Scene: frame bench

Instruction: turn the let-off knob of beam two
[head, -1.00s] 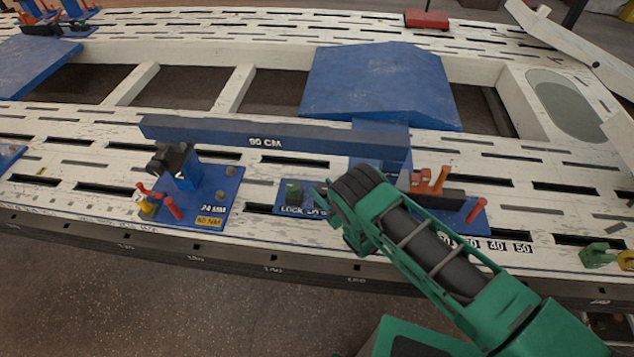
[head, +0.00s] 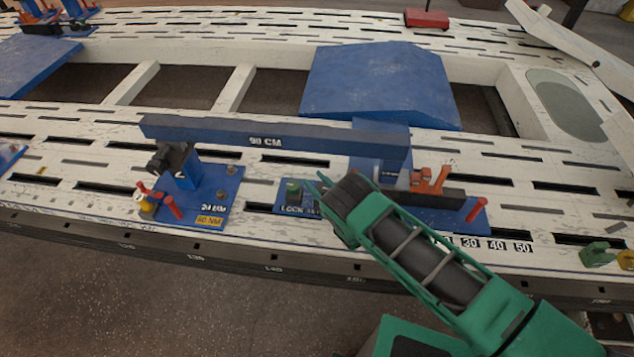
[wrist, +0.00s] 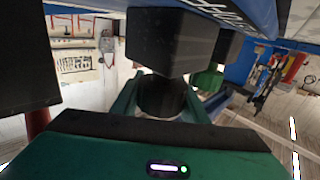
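A blue-grey beam (head: 270,139) marked 90 CM spans two blue mounts above the white slotted bench. A small green knob (head: 293,190) stands on the blue plate (head: 284,208) under the beam's right half, beside lettering that begins LOCK. My gripper (head: 320,186) is low beside this knob, on its right. I cannot tell whether they touch. My wrist hides part of the plate and its lettering. In the wrist view, dark blocks and a round dark part (wrist: 160,97) fill the middle, with a green part (wrist: 207,80) behind. The spread of my fingers is unclear. No beam number is readable.
The left mount (head: 205,195) carries red pegs and a yellow part. Orange parts (head: 430,181) and a red peg (head: 475,210) stand right of my wrist. The beam overhangs the space by my gripper. A blue sloped block (head: 380,85) lies behind.

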